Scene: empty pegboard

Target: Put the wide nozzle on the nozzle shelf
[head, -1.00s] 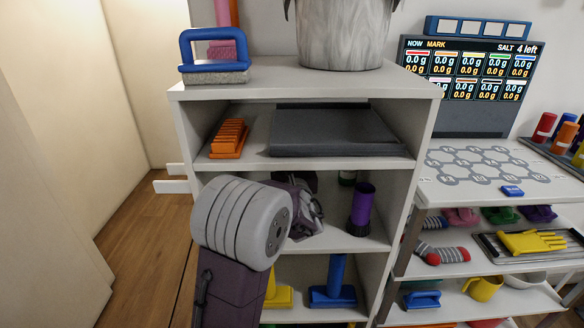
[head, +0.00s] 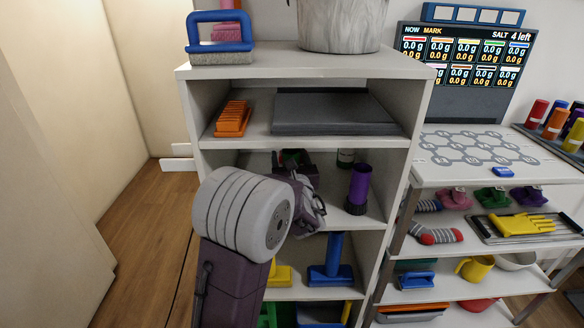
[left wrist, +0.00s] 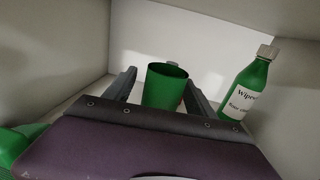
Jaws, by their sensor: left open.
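My left gripper (head: 296,165) reaches into the middle compartment of the white shelf unit (head: 290,143). It is open. In the left wrist view its fingers (left wrist: 161,84) stand either side of a green open-topped cylinder (left wrist: 165,88), whose lower part is hidden by my gripper body. I cannot tell if the fingers touch it. A purple upright tube with a dark bristly base (head: 359,185) stands to the right in the same compartment. Below, a blue tube on a broad flat foot (head: 335,262) and a yellow broad-footed piece (head: 281,274) stand. I cannot tell which piece is the wide nozzle.
A green-and-white labelled bottle (left wrist: 245,90) stands right of the cylinder; a green object (left wrist: 18,145) is at lower left. The upper compartment holds an orange ribbed block (head: 233,118) and a grey slab (head: 335,113). A second rack (head: 470,187) stands at right.

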